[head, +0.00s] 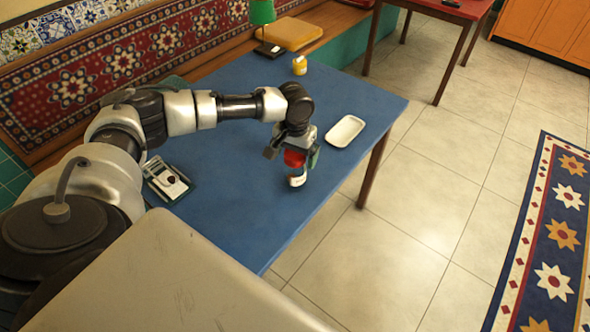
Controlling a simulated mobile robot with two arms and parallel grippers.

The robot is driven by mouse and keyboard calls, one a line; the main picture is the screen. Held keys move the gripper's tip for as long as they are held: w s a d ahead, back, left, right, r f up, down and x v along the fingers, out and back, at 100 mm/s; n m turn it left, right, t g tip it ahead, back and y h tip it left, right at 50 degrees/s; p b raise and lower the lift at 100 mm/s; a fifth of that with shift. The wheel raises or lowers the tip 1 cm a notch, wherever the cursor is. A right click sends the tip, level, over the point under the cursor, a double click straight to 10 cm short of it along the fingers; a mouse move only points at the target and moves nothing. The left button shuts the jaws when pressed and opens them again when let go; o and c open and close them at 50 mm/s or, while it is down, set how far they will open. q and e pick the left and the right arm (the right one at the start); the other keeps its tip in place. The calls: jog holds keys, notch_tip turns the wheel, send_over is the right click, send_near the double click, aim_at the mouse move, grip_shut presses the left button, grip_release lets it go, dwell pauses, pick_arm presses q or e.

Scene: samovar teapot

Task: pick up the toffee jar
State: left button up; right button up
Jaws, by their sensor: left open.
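A small jar with a red lid and a pale label (298,180) stands upright on the blue table (235,205), near its right edge. It appears to be the toffee jar, but its label is too small to read. My left gripper (292,159) points down over this jar. Its fingers are open, one on each side of the red lid. I cannot tell whether they touch it. The gripper hides part of the jar's top. My right gripper is not in view.
A white dish (345,131) lies right of the gripper. A yellow jar with a pale lid (300,66) stands at the table's far end. A dark-framed item (166,181) lies at the left. The table's middle is clear. A red table (445,9) stands behind.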

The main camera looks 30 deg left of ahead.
pick_arm(q)
notch_tip(320, 180, down, 2)
jog(key=shift+c, duration=0.2)
jog(key=c, duration=1.4)
jog(key=shift+r, duration=0.1)
